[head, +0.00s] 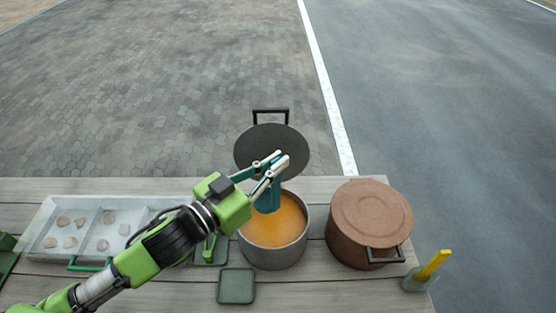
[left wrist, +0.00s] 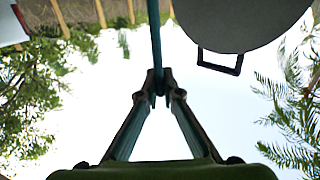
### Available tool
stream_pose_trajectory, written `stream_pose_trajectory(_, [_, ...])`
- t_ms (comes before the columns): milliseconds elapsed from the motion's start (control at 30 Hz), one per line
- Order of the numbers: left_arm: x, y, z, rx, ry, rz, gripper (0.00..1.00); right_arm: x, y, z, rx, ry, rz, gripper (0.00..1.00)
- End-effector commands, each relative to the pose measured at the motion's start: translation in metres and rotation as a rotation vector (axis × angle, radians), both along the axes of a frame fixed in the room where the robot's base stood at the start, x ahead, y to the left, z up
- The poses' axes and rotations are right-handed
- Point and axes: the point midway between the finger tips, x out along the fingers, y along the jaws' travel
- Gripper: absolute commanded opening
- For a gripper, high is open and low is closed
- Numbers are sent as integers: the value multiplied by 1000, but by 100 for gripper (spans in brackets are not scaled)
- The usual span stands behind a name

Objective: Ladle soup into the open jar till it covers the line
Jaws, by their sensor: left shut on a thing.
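A grey pot (head: 275,262) holds orange soup (head: 272,228). My left gripper (head: 272,167) is above the pot and shut on a teal ladle (head: 268,198), whose lower part reaches down to the soup. How much of it is under the surface is hard to tell. In the left wrist view my left gripper (left wrist: 160,88) is closed around the slim teal handle (left wrist: 156,45). I cannot clearly make out the open jar or its line; my arm covers part of the table left of the pot. My right gripper is not in view.
A grey lid (head: 262,142) with a black handle shows behind the pot. A brown lidded pot (head: 368,225) stands to the right, beside a glass with a yellow stick (head: 433,265). A divided tray (head: 55,220) with several pale lumps lies left. A green square (head: 237,286) lies in front.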

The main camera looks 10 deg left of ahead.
Motion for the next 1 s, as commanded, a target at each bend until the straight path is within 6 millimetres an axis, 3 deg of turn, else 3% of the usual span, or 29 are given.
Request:
stream_pose_trajectory(33, [0,0,-9,1,-3,0,0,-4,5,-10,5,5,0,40])
stream_pose_trajectory(167, [0,0,-21,-1,-1,0,0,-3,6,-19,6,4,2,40])
stream_pose_trajectory(467, [1,0,-51,0,-2,1,0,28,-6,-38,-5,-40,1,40])
stream_pose_trajectory(800, [1,0,-84,0,-2,1,0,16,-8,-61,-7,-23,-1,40])
stream_pose_trajectory(1000, [1,0,-94,-1,-3,1,0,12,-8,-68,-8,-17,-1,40])
